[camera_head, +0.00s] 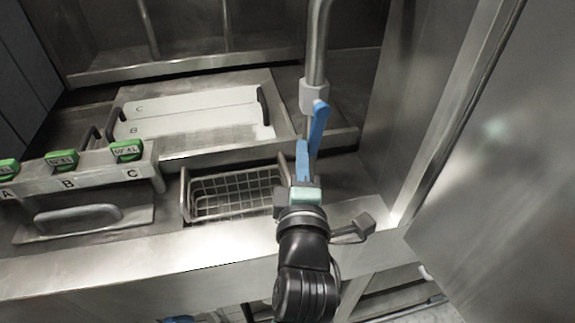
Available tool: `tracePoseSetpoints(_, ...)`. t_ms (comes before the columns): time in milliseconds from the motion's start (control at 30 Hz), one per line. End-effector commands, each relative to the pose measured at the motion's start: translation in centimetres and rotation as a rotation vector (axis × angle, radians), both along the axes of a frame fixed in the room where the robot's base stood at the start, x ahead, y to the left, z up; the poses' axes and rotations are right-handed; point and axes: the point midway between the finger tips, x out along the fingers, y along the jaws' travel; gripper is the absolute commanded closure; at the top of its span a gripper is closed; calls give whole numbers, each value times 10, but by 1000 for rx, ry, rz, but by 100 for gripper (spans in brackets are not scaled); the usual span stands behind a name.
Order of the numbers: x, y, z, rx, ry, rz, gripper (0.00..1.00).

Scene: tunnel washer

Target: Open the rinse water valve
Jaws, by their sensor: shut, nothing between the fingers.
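The rinse water valve appears to be on the vertical metal pipe (318,45), which has a pale grey collar (313,96). A blue lever (319,122) slants beside and below the collar and looks like the valve handle. My gripper (302,148) is just below and left of the lever, pointing up the picture towards the pipe. Its blue fingers look shut and empty. The fingers and lever overlap in the picture, and I cannot tell whether they touch. My gripper hides the lever's lower end and the pipe's foot.
A wire basket (235,195) sits in the counter just left of my gripper. A white tray marked B and C (205,105) with black handles lies behind it. Several green tags (127,150) stand on a ledge at left. A steel wall (500,150) bounds the right.

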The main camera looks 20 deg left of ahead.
Motion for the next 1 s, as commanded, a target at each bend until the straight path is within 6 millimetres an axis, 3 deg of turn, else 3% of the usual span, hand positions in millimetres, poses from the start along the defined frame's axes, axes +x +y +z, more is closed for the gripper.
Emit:
tracePoseSetpoints(33, 1, -2, -7, -17, -14, -3, 100)
tracePoseSetpoints(1000, 5, -3, -2, -87, -59, -1, 100)
